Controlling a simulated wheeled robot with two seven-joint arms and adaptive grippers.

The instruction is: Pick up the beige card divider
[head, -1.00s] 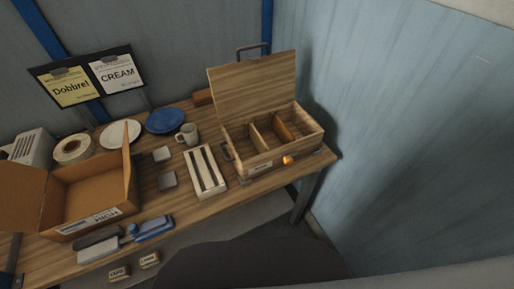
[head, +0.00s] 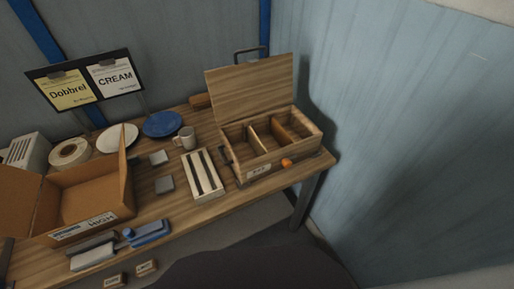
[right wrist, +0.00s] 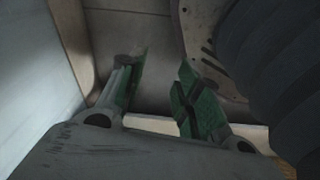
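An open wooden box (head: 262,172) stands at the right end of the table, its lid (head: 251,91) raised at the back. Two upright dividers split its inside. The left one is pale beige (head: 257,138) and appears to be the beige card divider; the right one (head: 281,131) is more orange-brown. Their lower parts are hidden by the box's front wall. My right gripper (right wrist: 160,92) shows in the right wrist view with its green-padded fingers apart and nothing between them. Neither gripper shows in the head view, and the wrist view shows no divider.
A slatted wooden tray (head: 203,175) lies left of the box, with a grey mug (head: 185,138) behind it. A small orange object (head: 286,162) sits at the box's front. An open cardboard box (head: 92,208) stands at left. A blue wall (head: 400,130) rises close on the right.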

